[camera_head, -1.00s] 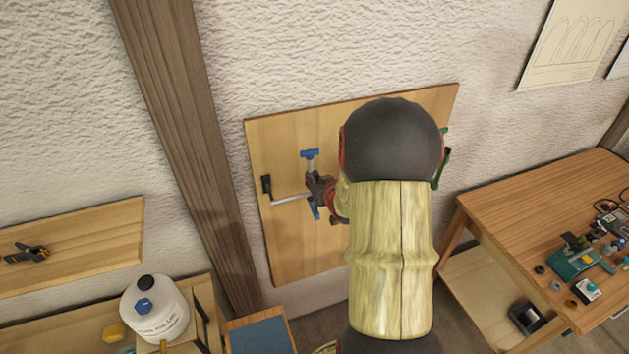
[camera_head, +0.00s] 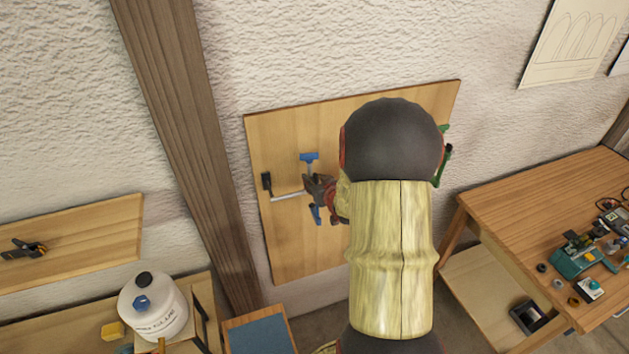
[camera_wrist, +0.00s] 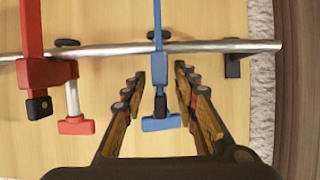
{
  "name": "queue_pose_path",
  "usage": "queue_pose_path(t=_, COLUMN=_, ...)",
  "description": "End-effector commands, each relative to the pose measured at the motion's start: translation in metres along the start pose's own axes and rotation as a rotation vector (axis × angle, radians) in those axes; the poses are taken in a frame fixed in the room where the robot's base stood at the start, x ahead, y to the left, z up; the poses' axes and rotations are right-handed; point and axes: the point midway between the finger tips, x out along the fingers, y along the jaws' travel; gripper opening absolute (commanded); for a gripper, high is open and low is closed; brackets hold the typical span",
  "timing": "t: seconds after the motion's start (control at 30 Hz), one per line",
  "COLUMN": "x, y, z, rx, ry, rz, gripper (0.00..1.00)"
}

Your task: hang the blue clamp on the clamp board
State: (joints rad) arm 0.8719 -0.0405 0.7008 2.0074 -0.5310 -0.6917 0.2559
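The blue clamp (camera_head: 309,157) is at the left part of the clamp board (camera_head: 290,255), at the metal rail (camera_head: 287,196). In the wrist view the blue clamp (camera_wrist: 159,68) crosses the rail (camera_wrist: 205,47), its bar running past it and its blue T-handle toward my palm. My gripper (camera_wrist: 160,85) has one finger on each side of the clamp, with visible gaps to both. It is open. In the head view my gripper (camera_head: 320,190) is at the clamp, partly hidden by my arm. Whether the rail bears the clamp's full weight cannot be told.
A red clamp (camera_wrist: 48,75) hangs on the rail beside the blue one. A dark rail bracket (camera_wrist: 232,65) is on its other side. A green clamp (camera_head: 443,165) shows at the board's right edge. A wooden post (camera_head: 185,150) stands left of the board.

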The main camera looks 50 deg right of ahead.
Motion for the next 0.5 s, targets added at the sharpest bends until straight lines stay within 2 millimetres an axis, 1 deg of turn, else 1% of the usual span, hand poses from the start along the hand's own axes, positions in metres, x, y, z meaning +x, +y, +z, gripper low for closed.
queue_pose_path(t=0.33, x=-0.001, y=0.000, z=0.002, rx=0.001, ry=-0.003, rz=0.000, gripper=0.33)
queue_pose_path(t=0.43, x=-0.007, y=0.000, z=0.001, rx=0.000, ry=-0.002, rz=0.001, gripper=0.33)
queue_pose_path(t=0.5, x=-0.015, y=0.001, z=0.001, rx=0.001, ry=-0.002, rz=0.002, gripper=0.33)
